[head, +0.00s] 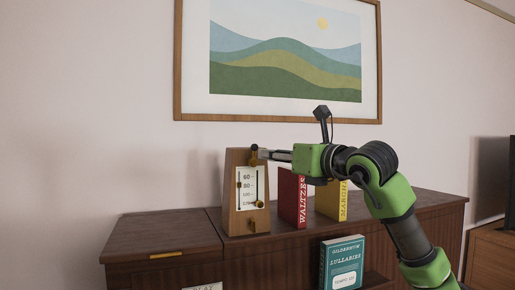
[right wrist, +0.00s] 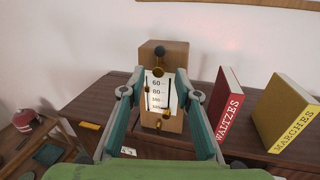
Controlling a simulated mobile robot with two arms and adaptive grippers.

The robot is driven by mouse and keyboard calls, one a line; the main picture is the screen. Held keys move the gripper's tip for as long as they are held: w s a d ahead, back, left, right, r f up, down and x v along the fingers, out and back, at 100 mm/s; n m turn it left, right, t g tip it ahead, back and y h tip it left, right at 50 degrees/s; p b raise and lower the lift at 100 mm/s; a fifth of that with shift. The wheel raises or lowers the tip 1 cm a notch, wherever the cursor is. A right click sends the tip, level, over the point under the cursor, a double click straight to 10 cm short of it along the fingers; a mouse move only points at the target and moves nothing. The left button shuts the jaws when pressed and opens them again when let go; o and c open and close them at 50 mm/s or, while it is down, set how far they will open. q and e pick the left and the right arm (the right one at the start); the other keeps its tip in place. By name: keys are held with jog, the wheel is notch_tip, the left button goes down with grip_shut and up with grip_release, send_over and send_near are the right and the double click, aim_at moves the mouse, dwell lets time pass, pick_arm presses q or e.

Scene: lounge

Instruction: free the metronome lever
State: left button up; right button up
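The metronome (head: 231,202) is a wooden, tapered case standing upright on the cabinet, with a white scale plate (head: 246,177) marked with numbers. A dark ball knob (right wrist: 160,49) sits at its top, with a brass ball (right wrist: 158,71) just below. A thin dark rod runs down the plate's right side to a lower brass ball (right wrist: 166,116). I cannot tell which part is the lever. My right gripper (head: 262,154) is at the upper front of the metronome. In the right wrist view its two fingers (right wrist: 160,74) are apart, one on each side of the plate, with nothing gripped. My left gripper is not in view.
A red book (head: 287,196), WALTZES, and a yellow book (head: 328,200), MARCHES, stand right of the metronome. A teal book (head: 343,262) stands lower in front. The cabinet top (head: 165,233) left of the metronome is mostly clear. A framed picture (head: 277,117) hangs behind.

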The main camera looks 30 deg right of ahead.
aim_at(255, 152)
jog(key=w+p, duration=0.2)
jog(key=w, duration=0.4)
jog(key=shift+w+r, duration=0.15)
jog(key=shift+w, duration=0.15)
jog(key=shift+w+p, duration=0.3)
jog(key=shift+w, duration=0.4)
grip_shut()
